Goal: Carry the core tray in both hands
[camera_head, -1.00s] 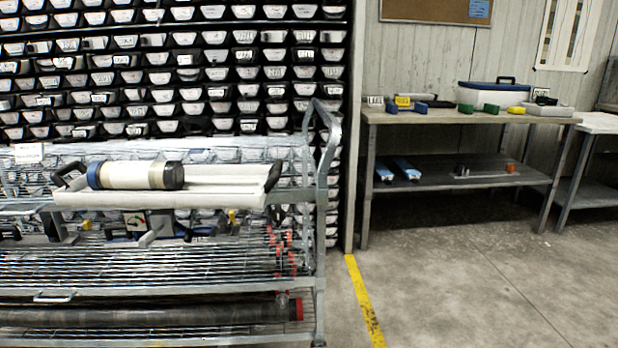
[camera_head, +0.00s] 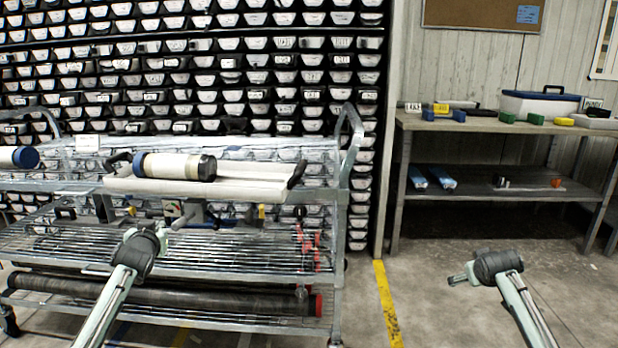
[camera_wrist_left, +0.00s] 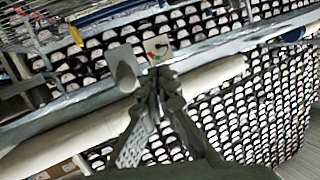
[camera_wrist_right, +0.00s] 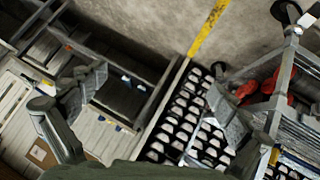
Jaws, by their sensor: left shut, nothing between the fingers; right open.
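The core tray (camera_head: 235,188) is long and white with a black handle at each end. It lies on the top of the wire cart, and a white core liner (camera_head: 172,166) with dark end bands lies in its left part. My left gripper (camera_head: 157,230) is in front of the cart, below the tray's height in the picture, shut and empty; its closed fingers show in the left wrist view (camera_wrist_left: 155,100). My right gripper (camera_head: 462,278) is over the floor to the right of the cart, open and empty, with its fingers spread in the right wrist view (camera_wrist_right: 150,102). Neither touches the tray.
The wire cart (camera_head: 230,262) has lower shelves with a long dark tube (camera_head: 165,296). A rack of labelled bins (camera_head: 255,75) stands behind. A workbench (camera_head: 500,124) with a blue-lidded box (camera_head: 540,103) is at the right. Floor between cart and bench is clear.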

